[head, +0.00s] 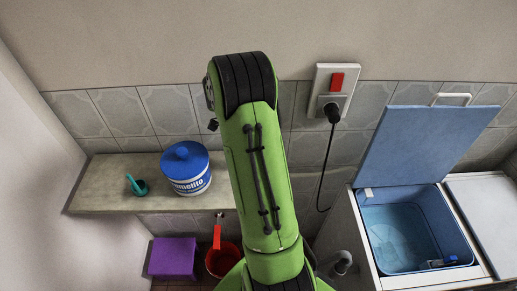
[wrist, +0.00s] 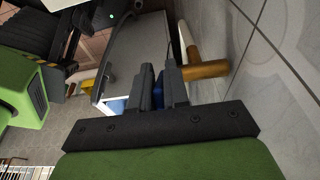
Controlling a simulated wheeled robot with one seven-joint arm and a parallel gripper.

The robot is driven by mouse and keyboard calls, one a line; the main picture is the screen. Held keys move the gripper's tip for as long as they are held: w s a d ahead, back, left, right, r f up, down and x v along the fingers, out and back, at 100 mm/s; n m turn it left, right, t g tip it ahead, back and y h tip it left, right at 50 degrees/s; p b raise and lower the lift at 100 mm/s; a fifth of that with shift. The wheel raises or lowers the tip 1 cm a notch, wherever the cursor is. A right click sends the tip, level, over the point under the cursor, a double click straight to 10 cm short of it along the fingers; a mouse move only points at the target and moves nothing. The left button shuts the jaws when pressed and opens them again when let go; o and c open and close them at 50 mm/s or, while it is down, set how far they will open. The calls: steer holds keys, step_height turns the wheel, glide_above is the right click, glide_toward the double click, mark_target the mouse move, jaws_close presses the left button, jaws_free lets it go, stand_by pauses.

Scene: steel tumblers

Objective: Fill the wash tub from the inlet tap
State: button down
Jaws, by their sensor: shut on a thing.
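The wash tub (head: 405,240) is a blue basin in a white-grey machine at the right of the head view. Its blue lid (head: 420,150) stands open against the wall. I cannot tell whether water is in it. In the wrist view a brass tap body (wrist: 208,70) sticks out from the tiled wall, with a white piece beside it. My gripper (wrist: 161,80) is shut on a small dark blue part (wrist: 159,88) beside the brass, which looks like the tap handle. The fingers hide most of it. In the head view my green arm hides the gripper and the tap.
A ledge (head: 110,195) holds a blue-and-white drum (head: 187,170) and a small green item (head: 137,185). A plugged socket (head: 330,92) with a hanging black cord is right of my arm.

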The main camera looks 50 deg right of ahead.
steer(key=shift+w+a+f+g+h+b, duration=0.25)
steer(key=shift+f+g+h, duration=0.1)
steer(key=shift+g+h, duration=0.15)
steer(key=shift+w+a+f+g+h+b, duration=0.1)
steer(key=shift+w+a+f+g+h, duration=0.15)
steer(key=shift+g+h, duration=0.25)
steer(key=shift+d+f, duration=0.1)
steer(key=c, duration=1.2)
jaws_free()
steer(key=p+v, duration=0.4)
steer(key=v, duration=1.1)
steer(key=shift+w, duration=0.25)
